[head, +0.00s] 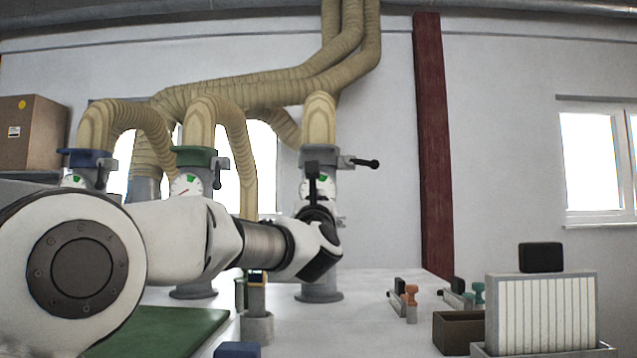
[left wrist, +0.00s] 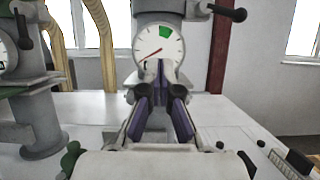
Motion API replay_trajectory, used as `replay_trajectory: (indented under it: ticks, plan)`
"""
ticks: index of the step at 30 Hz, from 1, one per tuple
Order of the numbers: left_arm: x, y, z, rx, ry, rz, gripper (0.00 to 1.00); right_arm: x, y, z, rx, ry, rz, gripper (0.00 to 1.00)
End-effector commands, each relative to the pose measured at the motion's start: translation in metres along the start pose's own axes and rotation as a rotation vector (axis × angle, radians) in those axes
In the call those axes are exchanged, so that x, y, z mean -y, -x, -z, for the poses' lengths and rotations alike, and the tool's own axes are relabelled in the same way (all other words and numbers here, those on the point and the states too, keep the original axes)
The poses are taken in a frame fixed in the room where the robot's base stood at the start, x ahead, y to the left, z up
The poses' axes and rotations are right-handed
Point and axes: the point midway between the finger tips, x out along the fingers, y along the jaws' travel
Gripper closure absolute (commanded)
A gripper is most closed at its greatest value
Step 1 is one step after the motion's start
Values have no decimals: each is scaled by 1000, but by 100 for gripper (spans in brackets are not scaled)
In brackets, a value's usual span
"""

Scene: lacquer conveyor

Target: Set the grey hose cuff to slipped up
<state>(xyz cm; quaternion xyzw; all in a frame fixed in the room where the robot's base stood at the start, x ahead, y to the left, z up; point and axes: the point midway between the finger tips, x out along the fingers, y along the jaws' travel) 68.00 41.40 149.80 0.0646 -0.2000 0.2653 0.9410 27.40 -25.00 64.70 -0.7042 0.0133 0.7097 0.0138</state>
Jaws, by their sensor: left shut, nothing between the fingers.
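The grey hose cuff (head: 318,154) sits at the top of the right-hand grey column (head: 320,284), at the lower end of a tan hose (head: 319,118). A black-tipped handle (head: 366,163) sticks out to its right; it also shows in the left wrist view (left wrist: 231,12). My left gripper (head: 316,212) is in front of this column, below the cuff, and hides part of it. In the left wrist view its dark fingers (left wrist: 165,70) are shut and empty, before the lower edge of a round gauge (left wrist: 160,46). My right gripper is out of view.
Columns with a green cuff (head: 193,156) and a blue cuff (head: 84,157) stand to the left. A small grey holder (head: 257,328) stands in front. A ribbed white rack (head: 541,310) and a brown box (head: 458,334) are at the right. The table between is partly clear.

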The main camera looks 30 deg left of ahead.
Motion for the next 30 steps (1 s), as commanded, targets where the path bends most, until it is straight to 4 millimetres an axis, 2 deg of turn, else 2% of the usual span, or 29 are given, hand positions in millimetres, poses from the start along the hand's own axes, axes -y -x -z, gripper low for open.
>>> replay_trajectory:
  ticks: [3,14,17,29,30]
  plan:
    - [-2,1,-6,9,19,-5,100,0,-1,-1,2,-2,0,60]
    - [-2,-6,-6,6,17,-4,100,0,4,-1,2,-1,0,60]
    - [-2,-19,-8,6,17,-5,100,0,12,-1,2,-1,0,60]
    - [-3,-106,-11,6,15,-5,100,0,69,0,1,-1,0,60]
    - [-3,-107,-22,10,16,-4,100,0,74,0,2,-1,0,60]
